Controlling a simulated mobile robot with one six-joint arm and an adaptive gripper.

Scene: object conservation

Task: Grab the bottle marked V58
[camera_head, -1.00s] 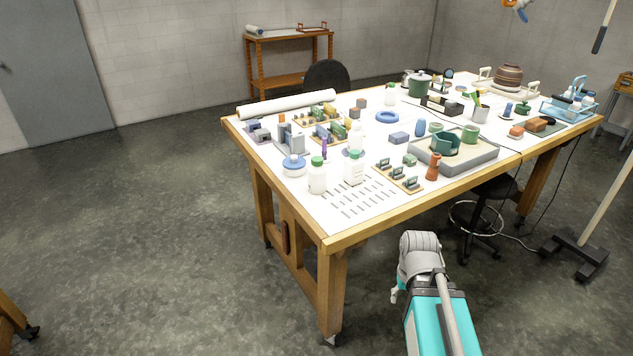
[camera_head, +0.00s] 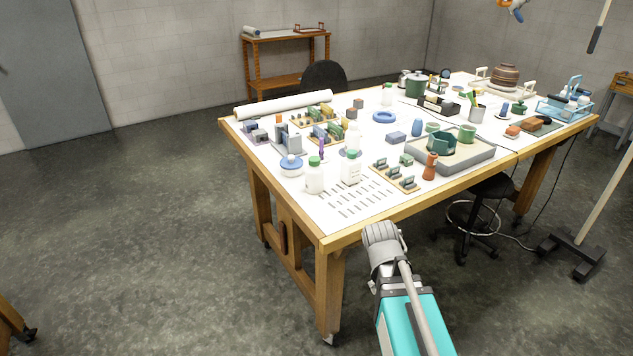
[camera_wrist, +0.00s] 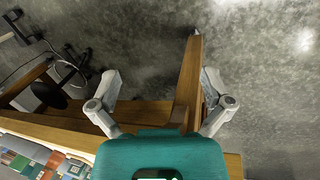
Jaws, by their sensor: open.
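Two white bottles with green caps stand upright side by side near the table's front left part, a left one (camera_head: 315,177) and a right one (camera_head: 351,169). A third green-capped bottle (camera_head: 387,95) stands farther back, and a white bottle (camera_head: 354,138) stands behind the front pair. Their markings are too small to read, so I cannot tell which is V58. My gripper (camera_wrist: 160,82) is open and empty in the wrist view, its fingers spread apart over the floor and table frame. In the head view my arm is in front of the table's near edge, apart from the bottles.
The wooden table (camera_head: 345,233) is crowded. A blue-lidded jar (camera_head: 291,166) stands left of the front bottles, an orange vessel (camera_head: 430,166) and grey tray (camera_head: 480,163) to their right. A printed area of short dark lines lies before them. A stool (camera_head: 487,188) is under the table.

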